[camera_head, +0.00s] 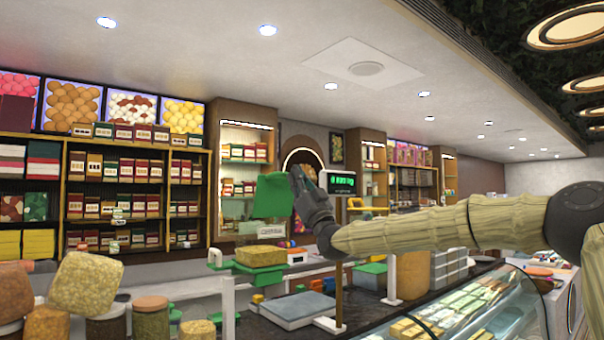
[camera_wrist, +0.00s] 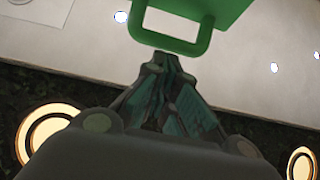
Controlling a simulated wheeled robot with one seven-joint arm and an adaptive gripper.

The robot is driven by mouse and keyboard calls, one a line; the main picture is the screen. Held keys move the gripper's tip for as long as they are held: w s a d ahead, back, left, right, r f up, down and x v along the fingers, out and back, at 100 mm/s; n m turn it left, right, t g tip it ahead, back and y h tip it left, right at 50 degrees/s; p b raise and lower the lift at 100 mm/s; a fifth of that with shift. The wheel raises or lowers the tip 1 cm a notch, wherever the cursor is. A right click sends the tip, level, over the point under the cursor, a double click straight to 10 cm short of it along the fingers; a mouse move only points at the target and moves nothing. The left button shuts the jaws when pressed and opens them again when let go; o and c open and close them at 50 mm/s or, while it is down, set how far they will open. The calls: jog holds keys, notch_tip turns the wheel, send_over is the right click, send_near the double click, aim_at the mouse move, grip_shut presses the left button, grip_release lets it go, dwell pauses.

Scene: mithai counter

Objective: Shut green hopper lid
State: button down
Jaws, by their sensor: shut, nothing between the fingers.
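The green lid (camera_head: 272,196) stands raised and slightly tilted in the middle of the head view. In the wrist view, the lid's green panel (camera_wrist: 212,8) and its loop handle (camera_wrist: 203,42) show at the top. My gripper (camera_head: 296,172) is shut and empty, pointing up beside the lid's right edge. In the wrist view my fingertips (camera_wrist: 172,62) are just below the handle's lower bar. I cannot tell whether they touch it.
A grey flat scale (camera_head: 297,309) sits on the counter. Jars (camera_head: 151,317) stand at lower left, a curved glass case (camera_head: 480,310) at lower right. A green-lit display (camera_head: 342,185) is right of my gripper.

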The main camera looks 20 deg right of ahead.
jog(key=shift+w+a, duration=0.1)
jog(key=shift+w, duration=0.05)
jog(key=shift+r, duration=0.1)
dwell(0.4)
